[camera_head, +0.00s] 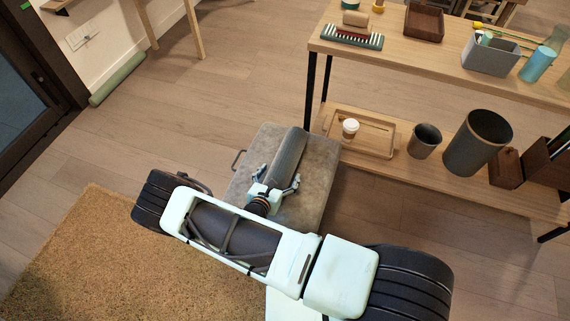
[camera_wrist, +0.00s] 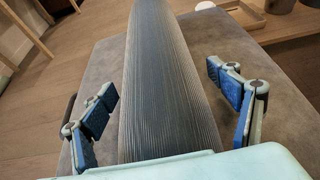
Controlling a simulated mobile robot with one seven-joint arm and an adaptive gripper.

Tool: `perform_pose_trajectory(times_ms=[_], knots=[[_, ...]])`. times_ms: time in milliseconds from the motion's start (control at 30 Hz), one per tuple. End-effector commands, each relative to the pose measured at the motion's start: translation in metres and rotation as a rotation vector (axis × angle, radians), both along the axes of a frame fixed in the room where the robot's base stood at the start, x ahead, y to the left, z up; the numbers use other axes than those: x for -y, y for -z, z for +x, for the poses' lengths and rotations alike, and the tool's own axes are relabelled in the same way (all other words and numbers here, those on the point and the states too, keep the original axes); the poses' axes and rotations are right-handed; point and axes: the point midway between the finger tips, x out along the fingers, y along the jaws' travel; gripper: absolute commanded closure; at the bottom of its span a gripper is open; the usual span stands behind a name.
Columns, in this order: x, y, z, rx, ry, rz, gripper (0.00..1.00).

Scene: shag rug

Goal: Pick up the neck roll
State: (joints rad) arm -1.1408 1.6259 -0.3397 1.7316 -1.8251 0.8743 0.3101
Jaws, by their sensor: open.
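The neck roll (camera_head: 289,153) is a dark grey ribbed cylinder lying on a grey-brown padded ottoman (camera_head: 319,170). In the wrist view the neck roll (camera_wrist: 168,80) runs lengthwise away from me, up the middle of the picture. My gripper (camera_head: 277,177) is open at the near end of the roll. In the wrist view its blue-padded fingers (camera_wrist: 162,88) stand on either side of the roll, with a visible gap on both sides. The roll's near end is hidden by the gripper's body.
A tan rug (camera_head: 80,265) lies at lower left. A green roll (camera_head: 117,79) lies along the wall. Wooden floor beyond the ottoman is clear.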

Motion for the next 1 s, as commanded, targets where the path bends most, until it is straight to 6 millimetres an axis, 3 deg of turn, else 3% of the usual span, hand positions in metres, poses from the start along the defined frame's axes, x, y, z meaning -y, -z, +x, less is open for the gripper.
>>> perform_pose_trajectory(times_ms=[133, 600, 1000], knots=[[0.000, -0.001, 0.000, 0.000, 0.000, 0.000, 0.20], [0.000, -0.002, 0.000, 0.002, 0.000, 0.000, 0.70], [0.000, -0.013, 0.000, 0.003, 0.002, 0.000, 0.70]])
